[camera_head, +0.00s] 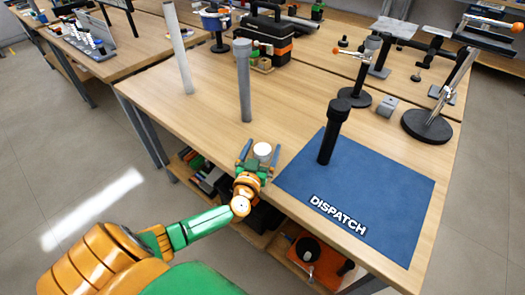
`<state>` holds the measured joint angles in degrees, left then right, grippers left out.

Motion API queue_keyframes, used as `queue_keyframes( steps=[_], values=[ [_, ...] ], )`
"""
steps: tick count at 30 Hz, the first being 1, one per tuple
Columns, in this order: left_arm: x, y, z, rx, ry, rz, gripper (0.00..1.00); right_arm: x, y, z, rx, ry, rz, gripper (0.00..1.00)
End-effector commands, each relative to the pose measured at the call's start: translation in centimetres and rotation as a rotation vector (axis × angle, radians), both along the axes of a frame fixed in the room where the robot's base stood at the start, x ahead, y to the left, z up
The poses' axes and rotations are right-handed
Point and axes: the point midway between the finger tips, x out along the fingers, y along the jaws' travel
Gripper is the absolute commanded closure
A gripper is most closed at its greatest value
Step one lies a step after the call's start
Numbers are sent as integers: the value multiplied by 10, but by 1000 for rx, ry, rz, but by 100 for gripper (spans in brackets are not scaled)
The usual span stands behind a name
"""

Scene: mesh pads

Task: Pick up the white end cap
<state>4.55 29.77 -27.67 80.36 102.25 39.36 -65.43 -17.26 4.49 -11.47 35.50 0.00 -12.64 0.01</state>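The white end cap (262,150) is a small pale disc-topped piece near the front edge of the wooden table. My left gripper (261,153) reaches in over the front edge, with its two blue-grey fingers on either side of the cap. The left finger stands a little apart on the cap's left; whether the fingers touch the cap cannot be told. The lower part of the cap is partly hidden by the gripper. My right gripper does not show.
A blue DISPATCH mat (400,197) lies right of the gripper, with a black capped post (330,135) standing on it. A grey capped post (244,85) and a white post (178,45) stand on the table (205,110). Black round-based stands (427,125) are at the right.

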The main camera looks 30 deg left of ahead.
Motion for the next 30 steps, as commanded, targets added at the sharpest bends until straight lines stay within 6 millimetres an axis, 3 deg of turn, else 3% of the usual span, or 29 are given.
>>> queue_keyframes(
  steps=[1,6,9,15,19,23,30],
  values=[
    [0,0,0,0,0,0,23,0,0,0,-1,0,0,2],
    [0,0,0,0,0,0,68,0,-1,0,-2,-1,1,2],
    [0,0,0,0,0,0,90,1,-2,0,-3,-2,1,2],
    [0,0,1,0,0,0,90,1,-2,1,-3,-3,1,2],
    [0,0,14,-1,-1,1,90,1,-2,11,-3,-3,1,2],
    [-1,0,42,-2,-1,1,90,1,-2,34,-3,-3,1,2],
    [-55,21,105,4,6,-2,90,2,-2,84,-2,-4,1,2]
  ],
)
